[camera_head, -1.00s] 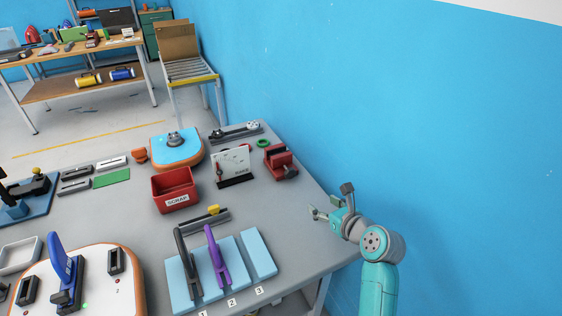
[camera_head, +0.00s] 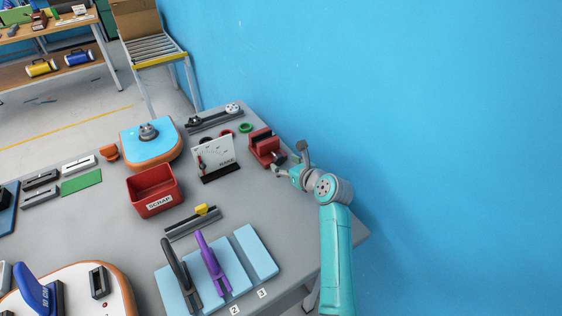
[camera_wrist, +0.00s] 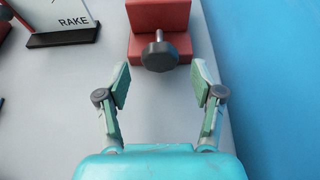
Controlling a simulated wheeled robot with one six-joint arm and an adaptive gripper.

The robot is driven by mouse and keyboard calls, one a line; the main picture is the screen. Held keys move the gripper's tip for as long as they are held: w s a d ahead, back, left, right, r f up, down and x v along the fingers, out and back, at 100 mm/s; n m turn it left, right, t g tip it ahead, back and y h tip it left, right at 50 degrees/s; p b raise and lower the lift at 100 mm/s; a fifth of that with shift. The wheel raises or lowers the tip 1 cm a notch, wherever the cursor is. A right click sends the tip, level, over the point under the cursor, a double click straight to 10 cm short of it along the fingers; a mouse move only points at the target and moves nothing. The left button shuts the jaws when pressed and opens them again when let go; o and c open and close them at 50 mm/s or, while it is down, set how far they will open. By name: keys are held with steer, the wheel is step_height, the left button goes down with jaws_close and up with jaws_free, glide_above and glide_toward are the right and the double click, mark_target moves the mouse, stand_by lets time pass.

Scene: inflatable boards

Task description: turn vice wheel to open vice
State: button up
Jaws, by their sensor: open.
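The red vice (camera_head: 263,146) stands near the right edge of the grey table, beside the blue wall. Its dark wheel (camera_wrist: 160,55) is on the near face of the vice, between and just beyond my fingertips in the wrist view. The vice's red body (camera_wrist: 160,16) also shows there, cut off by the top edge. My gripper (camera_head: 290,159) is open and empty, with its fingers pointing at the wheel. In the wrist view my gripper (camera_wrist: 161,80) has one finger to each side of the wheel's line, apart from it. How far the vice jaws are open is hard to tell.
A white RAKE gauge board (camera_head: 213,157) on a dark base stands left of the vice. A red SCRAP bin (camera_head: 154,190) is further left. The blue wall (camera_head: 430,130) is close on the right. The table in front of the vice is clear.

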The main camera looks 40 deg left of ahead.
mark_target(279, 160)
steer(key=shift+x, duration=1.5)
steer(key=shift+d, duration=0.1)
steer(key=c, duration=1.1)
